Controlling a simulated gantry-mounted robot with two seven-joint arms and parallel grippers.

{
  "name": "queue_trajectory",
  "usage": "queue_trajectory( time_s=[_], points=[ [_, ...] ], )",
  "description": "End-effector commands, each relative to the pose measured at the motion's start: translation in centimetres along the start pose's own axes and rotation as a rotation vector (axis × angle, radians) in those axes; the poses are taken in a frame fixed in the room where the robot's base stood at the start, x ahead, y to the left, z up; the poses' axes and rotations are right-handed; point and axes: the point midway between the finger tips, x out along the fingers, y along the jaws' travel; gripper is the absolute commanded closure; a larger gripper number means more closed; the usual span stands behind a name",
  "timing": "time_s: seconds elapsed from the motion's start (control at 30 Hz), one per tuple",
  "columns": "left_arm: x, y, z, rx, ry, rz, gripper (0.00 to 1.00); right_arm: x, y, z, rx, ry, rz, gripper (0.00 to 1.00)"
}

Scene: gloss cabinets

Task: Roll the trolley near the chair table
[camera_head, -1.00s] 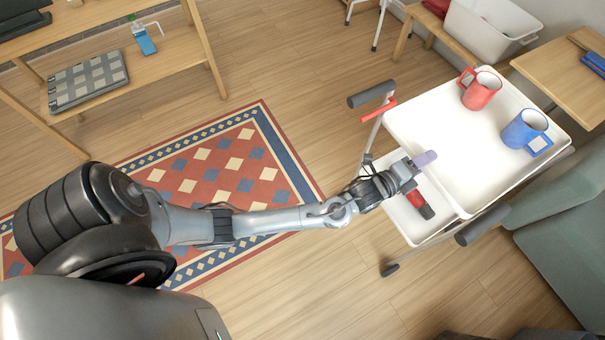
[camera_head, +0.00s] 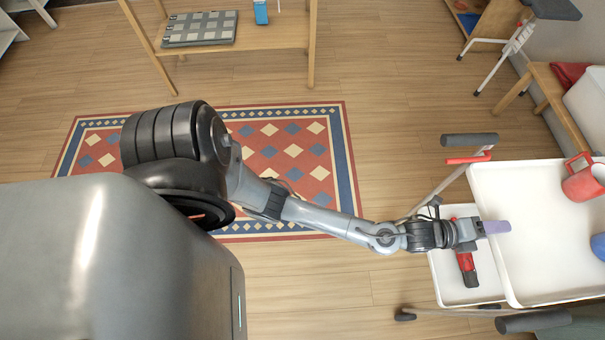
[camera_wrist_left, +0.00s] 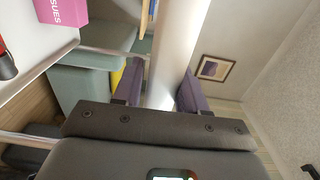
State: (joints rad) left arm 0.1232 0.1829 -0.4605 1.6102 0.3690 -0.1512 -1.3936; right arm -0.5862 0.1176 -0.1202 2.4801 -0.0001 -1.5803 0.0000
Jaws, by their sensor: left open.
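The trolley (camera_head: 540,255) stands at the right of the head view. It has a white upper tray, a lower white tray and grey-padded handles. My left gripper (camera_head: 494,228), with purple fingers, is at the upper tray's near edge. In the left wrist view, the open fingers (camera_wrist_left: 160,90) stand on either side of a white strip that looks like the tray's rim; I cannot tell whether they touch it. My right gripper is not in view. The chair table is not clearly identifiable.
A red-and-black tool (camera_head: 467,270) lies on the lower tray. A pink tissue box (camera_wrist_left: 68,10) shows in the wrist view.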

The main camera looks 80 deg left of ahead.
Motion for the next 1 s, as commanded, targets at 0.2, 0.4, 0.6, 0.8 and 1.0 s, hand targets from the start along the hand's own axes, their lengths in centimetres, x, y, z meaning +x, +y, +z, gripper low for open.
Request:
queue_trajectory(
  time_s=[0.2, 0.4, 0.6, 0.8, 1.0],
  points=[
    [0.0, 0.2, 0.1, 0.001, -0.001, 0.002, 0.36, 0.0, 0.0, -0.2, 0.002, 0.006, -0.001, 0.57],
    [0.0, -0.1, 0.0, 0.0, -0.001, -0.003, 0.36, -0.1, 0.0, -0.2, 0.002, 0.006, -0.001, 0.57],
    [0.0, -0.2, 0.0, -0.001, -0.001, -0.005, 0.36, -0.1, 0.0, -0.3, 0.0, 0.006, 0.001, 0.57],
    [-1.4, -0.6, 0.0, 0.0, 0.0, -0.003, 0.36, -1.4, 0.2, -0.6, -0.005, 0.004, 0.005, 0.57],
    [-4.3, -0.6, 0.0, 0.0, 0.001, -0.003, 0.36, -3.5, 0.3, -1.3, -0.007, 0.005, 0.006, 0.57]
  ],
)
